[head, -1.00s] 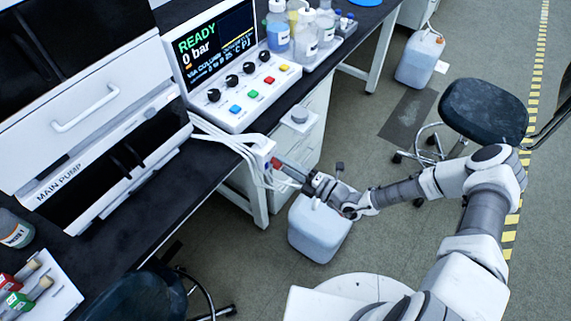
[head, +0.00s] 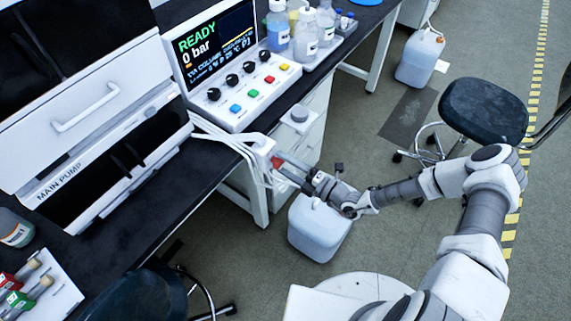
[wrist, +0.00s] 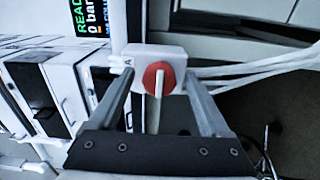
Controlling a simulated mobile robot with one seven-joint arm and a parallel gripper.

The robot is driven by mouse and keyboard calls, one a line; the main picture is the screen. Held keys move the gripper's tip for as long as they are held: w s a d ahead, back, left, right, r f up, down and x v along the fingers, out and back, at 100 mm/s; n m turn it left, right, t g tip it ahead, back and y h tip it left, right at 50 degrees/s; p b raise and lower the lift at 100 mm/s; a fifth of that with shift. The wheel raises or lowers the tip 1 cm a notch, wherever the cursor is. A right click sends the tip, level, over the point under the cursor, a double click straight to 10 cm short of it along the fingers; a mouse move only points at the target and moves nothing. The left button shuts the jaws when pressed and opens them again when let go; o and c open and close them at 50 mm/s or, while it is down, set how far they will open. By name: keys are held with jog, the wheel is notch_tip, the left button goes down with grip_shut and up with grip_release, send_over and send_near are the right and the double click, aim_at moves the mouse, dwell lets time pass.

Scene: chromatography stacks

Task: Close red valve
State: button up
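The red valve (wrist: 159,77) is a round red knob with a pale lever, mounted on a white box (wrist: 135,55) marked "A". In the wrist view the lever runs from the knob toward my gripper's palm. My gripper (wrist: 158,85) is open, with one finger on each side of the knob and lever. Gaps show between the fingers and the lever, so nothing is gripped. In the head view the red valve (head: 276,162) is small, at the bench's front edge, and my gripper (head: 291,165) is right at it. The lever is hard to make out there.
White tubes (head: 235,140) run from the bench to the valve box. A control panel (head: 235,95) reads "READY 0 bar". A white canister (head: 318,230) stands on the floor below my gripper. A stool (head: 483,108) stands at the right.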

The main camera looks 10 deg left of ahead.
jog(key=v, duration=1.7)
jog(key=shift+d+p, duration=0.25)
jog(key=shift+p, duration=0.15)
jog(key=shift+s, duration=0.1)
jog(key=s+d+r+m+h+p, duration=0.2)
jog(key=r+m, duration=0.8)
jog(key=r, duration=0.5)
jog(key=s+d+r+m+h+p, duration=0.3)
jog(key=s+r+m+h, duration=0.3)
jog(key=r, duration=1)
jog(key=s+d+r+m+g+h+p, duration=0.1)
jog(key=s+d+r+m+h, duration=0.3)
jog(key=r+m+h, duration=0.4)
jog(key=shift+s+d+r+m+h+p, duration=0.35)
jog(key=shift+d+r+m+p, duration=0.4)
jog(key=shift+r+m, duration=3.1)
